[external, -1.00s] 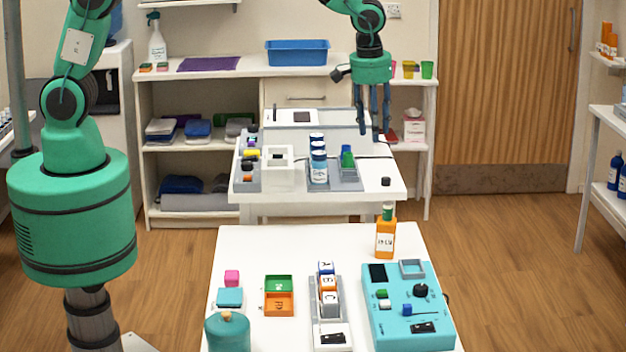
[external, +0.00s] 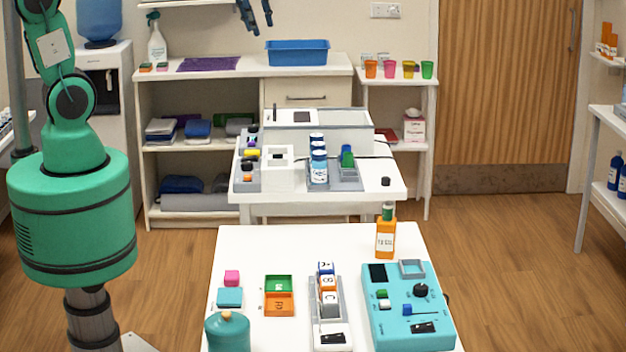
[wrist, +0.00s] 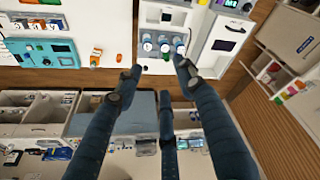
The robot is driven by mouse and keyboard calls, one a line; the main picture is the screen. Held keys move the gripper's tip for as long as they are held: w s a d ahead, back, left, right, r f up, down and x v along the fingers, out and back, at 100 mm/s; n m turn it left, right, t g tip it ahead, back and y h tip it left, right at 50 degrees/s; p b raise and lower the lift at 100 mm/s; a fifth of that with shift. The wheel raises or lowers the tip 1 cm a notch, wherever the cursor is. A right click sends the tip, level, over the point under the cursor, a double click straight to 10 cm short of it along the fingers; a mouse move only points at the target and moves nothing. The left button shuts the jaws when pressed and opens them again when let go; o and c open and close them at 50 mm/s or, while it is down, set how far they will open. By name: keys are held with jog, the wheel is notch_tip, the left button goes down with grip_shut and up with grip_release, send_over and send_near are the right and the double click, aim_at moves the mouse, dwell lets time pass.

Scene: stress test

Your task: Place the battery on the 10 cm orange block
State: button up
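I cannot make out a clear battery. A small black upright object (external: 385,181) stands at the right front of the back table; I cannot tell what it is. An orange square piece (external: 279,304) lies against a green one on the front table; I cannot tell if it is the 10 cm orange block. My gripper (external: 256,12) hangs at the top edge of the external view, its body cut off. In the wrist view my gripper (wrist: 160,76) has its fingers spread, with nothing held between them.
An orange bottle (external: 386,237) stands at the front table's back edge. White-and-blue bottles (external: 318,164) stand on the back table. A blue bin (external: 297,53) sits behind.

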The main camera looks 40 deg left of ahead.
jog(key=s+a+r+m+t, duration=0.1)
jog(key=s+a+t, duration=0.1)
jog(key=s+a, duration=1.5)
jog(key=shift+s+r+y, duration=0.3)
jog(key=shift+s+y, duration=0.1)
jog(key=shift+s, duration=0.8)
notch_tip(320, 180, down, 7)
jog(key=b, duration=0.7)
